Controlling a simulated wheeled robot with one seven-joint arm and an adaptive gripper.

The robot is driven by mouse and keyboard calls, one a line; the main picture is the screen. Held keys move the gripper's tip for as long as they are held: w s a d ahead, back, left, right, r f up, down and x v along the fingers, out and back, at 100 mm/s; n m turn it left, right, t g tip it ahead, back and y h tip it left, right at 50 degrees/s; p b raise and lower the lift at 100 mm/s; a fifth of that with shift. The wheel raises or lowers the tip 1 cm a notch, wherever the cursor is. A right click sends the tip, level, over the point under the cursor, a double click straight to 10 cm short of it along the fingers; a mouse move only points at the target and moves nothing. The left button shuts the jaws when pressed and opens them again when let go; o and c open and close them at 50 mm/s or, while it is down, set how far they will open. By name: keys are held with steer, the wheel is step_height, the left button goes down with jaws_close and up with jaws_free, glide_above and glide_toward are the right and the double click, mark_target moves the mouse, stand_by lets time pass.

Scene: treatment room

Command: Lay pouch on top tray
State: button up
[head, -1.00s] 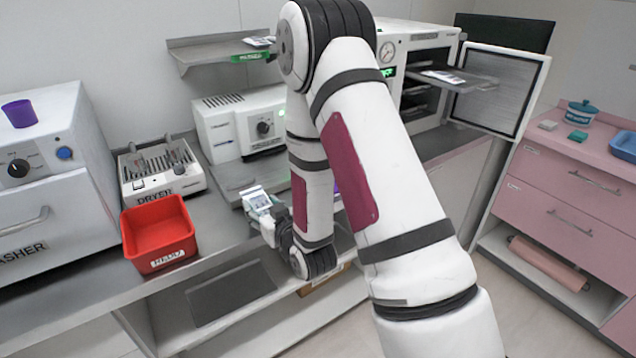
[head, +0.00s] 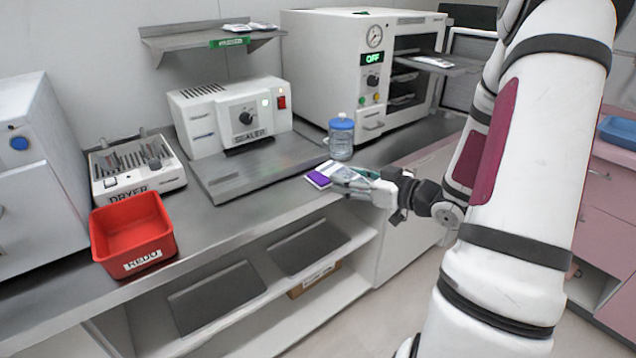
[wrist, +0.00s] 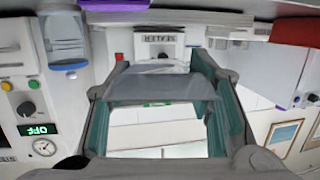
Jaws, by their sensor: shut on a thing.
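My gripper (head: 362,184) is shut on a pale pouch (head: 346,174), held near the front edge of the counter, below the blue-lidded jar. In the wrist view the pouch (wrist: 160,88) spans between my two fingers as a greyish sheet. The top tray (head: 455,69) sticks out of the open autoclave at the right, above and beyond my gripper. A whitish pouch (head: 434,61) lies on it. Lower trays show inside the chamber.
The autoclave's (head: 335,60) display reads OFF. The jar (head: 341,138) stands between it and the sealer (head: 235,115). A purple-and-white item (head: 318,180) lies beside my gripper at the counter edge. A red REDO bin (head: 130,235) stands left. The open door (head: 468,60) is partly behind my arm.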

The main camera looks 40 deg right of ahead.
steer(key=shift+s+d+f, duration=0.15)
steer(key=shift+s+d, duration=0.35)
steer(key=shift+s, duration=0.3)
steer(key=shift+s+d+f, duration=0.1)
steer(key=shift+s+d, duration=0.35)
steer(key=shift+s, duration=0.3)
steer(key=shift+w, duration=0.1)
steer(key=b, duration=0.3)
glide_above(319, 179)
steer(key=s, duration=0.2)
steer(key=shift+s+d+f, duration=0.15)
steer(key=shift+d+f, duration=0.05)
steer(key=shift+f, duration=0.45)
steer(key=shift+x, duration=1)
step_height(319, 179, down, 2)
steer(key=shift+d+f, duration=0.1)
steer(key=shift+f, duration=0.3)
steer(key=shift+f, duration=0.1)
